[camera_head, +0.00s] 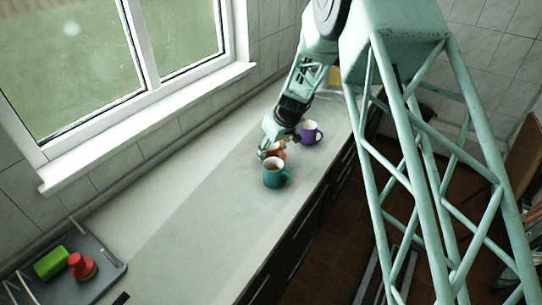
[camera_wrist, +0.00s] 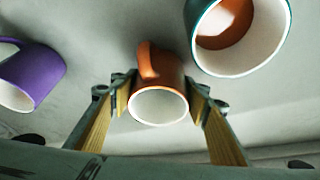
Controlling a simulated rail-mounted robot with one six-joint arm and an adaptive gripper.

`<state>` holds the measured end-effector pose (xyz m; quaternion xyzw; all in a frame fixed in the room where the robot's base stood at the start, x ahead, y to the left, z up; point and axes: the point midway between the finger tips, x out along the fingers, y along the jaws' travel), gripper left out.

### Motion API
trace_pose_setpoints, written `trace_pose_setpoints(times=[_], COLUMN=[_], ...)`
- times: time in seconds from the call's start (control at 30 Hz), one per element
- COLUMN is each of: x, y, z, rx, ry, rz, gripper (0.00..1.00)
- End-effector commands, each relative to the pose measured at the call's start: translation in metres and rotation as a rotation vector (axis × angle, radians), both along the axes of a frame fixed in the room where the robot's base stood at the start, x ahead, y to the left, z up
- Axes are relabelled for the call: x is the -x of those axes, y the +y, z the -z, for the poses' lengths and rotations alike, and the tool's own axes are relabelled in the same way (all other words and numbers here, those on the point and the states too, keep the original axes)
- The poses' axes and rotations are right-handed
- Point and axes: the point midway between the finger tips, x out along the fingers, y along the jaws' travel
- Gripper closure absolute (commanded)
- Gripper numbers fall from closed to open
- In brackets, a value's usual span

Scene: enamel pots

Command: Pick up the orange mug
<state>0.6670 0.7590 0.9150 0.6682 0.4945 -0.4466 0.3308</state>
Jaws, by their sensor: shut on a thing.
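The orange mug (camera_wrist: 160,70) is between the two fingers of my gripper (camera_wrist: 159,93) in the wrist view, with its white-lined mouth facing the camera and its handle at the top. My gripper is shut on it. In the head view the orange mug (camera_head: 279,153) is partly hidden by my gripper (camera_head: 269,150) and by the teal mug (camera_head: 273,178) in front of it. I cannot tell whether the orange mug touches the counter.
The teal mug also shows close at upper right in the wrist view (camera_wrist: 245,60). A purple mug (camera_head: 307,134) stands behind, to the right. A grey tray (camera_head: 108,270) with a green block (camera_head: 51,262) and a red object (camera_head: 82,266) lies lower left. The counter (camera_head: 190,215) between is clear.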

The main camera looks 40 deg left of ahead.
Motion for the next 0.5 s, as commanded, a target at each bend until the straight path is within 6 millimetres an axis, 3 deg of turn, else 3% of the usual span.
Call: trace_pose_setpoints(times=[0.5], x=[-0.001], y=[0.001], z=[-0.011], rx=[-0.002], ry=[-0.002], rz=[-0.001], gripper=[0.74])
